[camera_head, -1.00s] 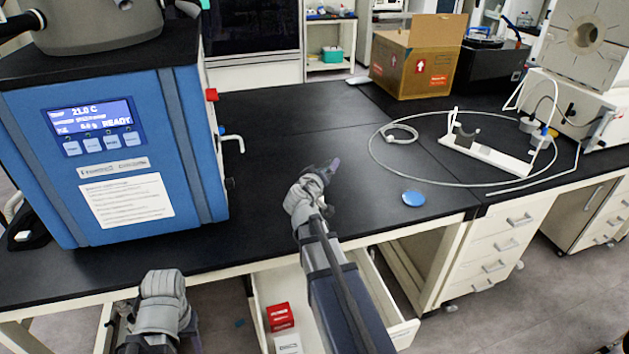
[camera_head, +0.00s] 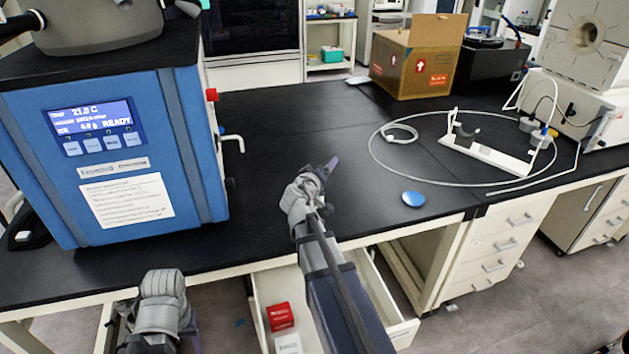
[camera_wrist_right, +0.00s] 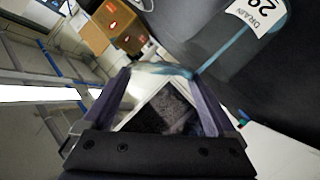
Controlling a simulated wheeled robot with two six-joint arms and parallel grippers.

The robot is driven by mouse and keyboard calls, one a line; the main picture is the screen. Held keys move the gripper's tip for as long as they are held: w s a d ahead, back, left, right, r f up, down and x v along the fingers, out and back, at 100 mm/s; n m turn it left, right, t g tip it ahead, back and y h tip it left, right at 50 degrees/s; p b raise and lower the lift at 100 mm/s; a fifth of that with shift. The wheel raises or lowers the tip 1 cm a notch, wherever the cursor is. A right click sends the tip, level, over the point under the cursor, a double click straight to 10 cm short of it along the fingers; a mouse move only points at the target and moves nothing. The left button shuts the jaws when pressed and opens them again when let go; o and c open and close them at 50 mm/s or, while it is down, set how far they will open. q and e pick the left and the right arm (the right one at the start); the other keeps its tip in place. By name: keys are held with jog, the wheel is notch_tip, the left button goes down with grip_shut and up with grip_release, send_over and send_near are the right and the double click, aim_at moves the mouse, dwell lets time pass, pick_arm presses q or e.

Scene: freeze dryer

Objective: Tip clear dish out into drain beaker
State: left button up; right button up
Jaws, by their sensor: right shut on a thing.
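My right gripper (camera_head: 328,166) is above the black bench, right of the blue freeze dryer. In the right wrist view its purple fingers (camera_wrist_right: 155,82) are shut on the clear dish (camera_wrist_right: 160,69), whose pale bluish rim shows between them. The dish appears tilted, though the wrist view itself is slanted; its contents cannot be made out. The clear drain beaker (camera_wrist_right: 215,62), with a white DRAIN label, is at the upper right of the wrist view, close to the dish. I cannot make out dish or beaker in the head view. My left wrist shows at bottom left; its fingers are hidden.
The blue freeze dryer (camera_head: 105,150) stands at the left and reads READY. A blue disc (camera_head: 413,198) lies near the front edge. A white stand (camera_head: 487,155) within a looped tube and a cardboard box (camera_head: 417,62) are farther right. An open drawer (camera_head: 386,300) is below.

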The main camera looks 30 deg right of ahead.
jog(key=shift+w+a+r+n+h, duration=0.25)
jog(key=shift+w+a+n+h, duration=0.1)
jog(key=shift+n, duration=0.45)
dwell(1.9)
jog(key=shift+w+a+r+n+g+h, duration=0.2)
jog(key=shift+w+n+g+h, duration=0.1)
jog(key=shift+n, duration=0.45)
jog(key=shift+w+a+r+n+g+h, duration=0.2)
jog(key=shift+n+g+h, duration=0.1)
jog(key=shift+n, duration=0.45)
dwell(3.7)
